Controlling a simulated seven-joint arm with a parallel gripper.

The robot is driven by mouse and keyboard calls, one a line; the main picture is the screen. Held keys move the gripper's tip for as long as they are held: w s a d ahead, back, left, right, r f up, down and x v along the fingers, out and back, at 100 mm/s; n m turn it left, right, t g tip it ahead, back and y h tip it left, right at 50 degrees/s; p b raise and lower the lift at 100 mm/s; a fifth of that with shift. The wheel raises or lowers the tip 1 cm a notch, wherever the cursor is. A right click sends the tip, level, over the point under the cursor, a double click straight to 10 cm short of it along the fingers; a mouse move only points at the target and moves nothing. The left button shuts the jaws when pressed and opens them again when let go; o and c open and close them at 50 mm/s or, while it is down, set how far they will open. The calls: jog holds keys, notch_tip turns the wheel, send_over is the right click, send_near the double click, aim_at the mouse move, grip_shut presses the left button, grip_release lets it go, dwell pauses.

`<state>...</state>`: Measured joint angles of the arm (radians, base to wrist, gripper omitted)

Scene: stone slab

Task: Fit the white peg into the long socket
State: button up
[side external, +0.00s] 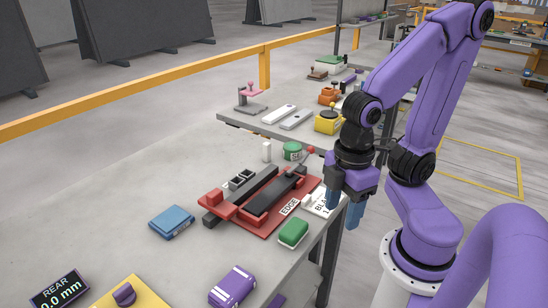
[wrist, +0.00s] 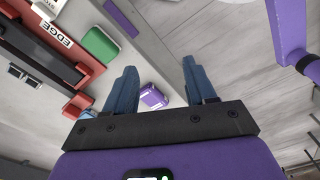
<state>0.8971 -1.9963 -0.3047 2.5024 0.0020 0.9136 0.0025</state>
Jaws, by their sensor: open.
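A small white upright piece (side external: 266,151), which looks like the white peg, stands on the slab behind the red fixture, beside a green tin. The red fixture (side external: 215,198) carries long dark bars (side external: 262,201) and two small dark square openings (side external: 241,180). I cannot tell which opening is the long socket. The fixture also shows at the left of the wrist view (wrist: 88,68), with its two square openings (wrist: 25,75). My gripper (side external: 345,208) is open and empty, pointing down near the slab's right edge, apart from peg and fixture. Its blue fingers show in the wrist view (wrist: 158,75).
A green block (side external: 293,232), a blue box (side external: 172,222), a purple striped box (side external: 232,287) and a green tin (side external: 292,151) stand around the fixture. A yellow panel (side external: 120,296) and a display (side external: 60,290) lie front left. The slab's left side is clear.

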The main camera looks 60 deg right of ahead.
jog(key=w+r+m+t+h, duration=0.1)
jog(key=w+r+m+h, duration=0.15)
jog(key=w+m, duration=1.75)
jog(key=m+g+h, duration=0.1)
jog(key=m+h, duration=0.1)
jog(key=m, duration=0.9)
send_near(267, 144)
jog(key=x, duration=0.5)
jog(key=shift+w+a+f, duration=0.1)
jog(key=shift+a+f, duration=0.15)
jog(key=shift+d+x, duration=0.2)
jog(key=shift+x, duration=1.1)
jog(key=shift+d+x, duration=0.15)
jog(key=shift+x, duration=1.2)
jog(key=shift+w+r, duration=0.1)
jog(key=shift+r, duration=0.05)
grip_shut()
